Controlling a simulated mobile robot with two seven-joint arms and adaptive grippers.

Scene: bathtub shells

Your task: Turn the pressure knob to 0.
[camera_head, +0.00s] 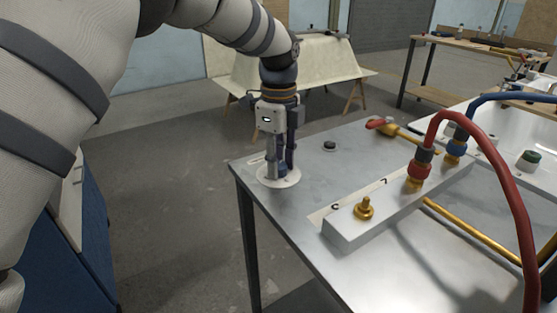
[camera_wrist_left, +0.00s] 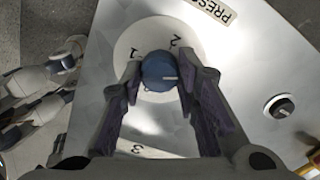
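The pressure knob is a blue round knob (camera_wrist_left: 159,72) with a pale pointer line, on a white numbered dial (camera_wrist_left: 128,50). In the left wrist view the line points right, and a digit 2 shows beside the knob; some dial marks are hidden. In the head view the dial (camera_head: 279,180) sits at the near left corner of the metal table. My left gripper (camera_head: 281,168) points straight down over it. Its fingers (camera_wrist_left: 159,80) stand on either side of the knob; whether they touch it I cannot tell. My right gripper is not in view.
A small black knob (camera_head: 329,145) sits on the metal table (camera_head: 300,215) beside the dial. A metal block (camera_head: 385,215) with a brass fitting (camera_head: 364,208) and red and blue hoses (camera_head: 505,185) stands to the right. A red-handled brass valve (camera_head: 385,127) lies behind.

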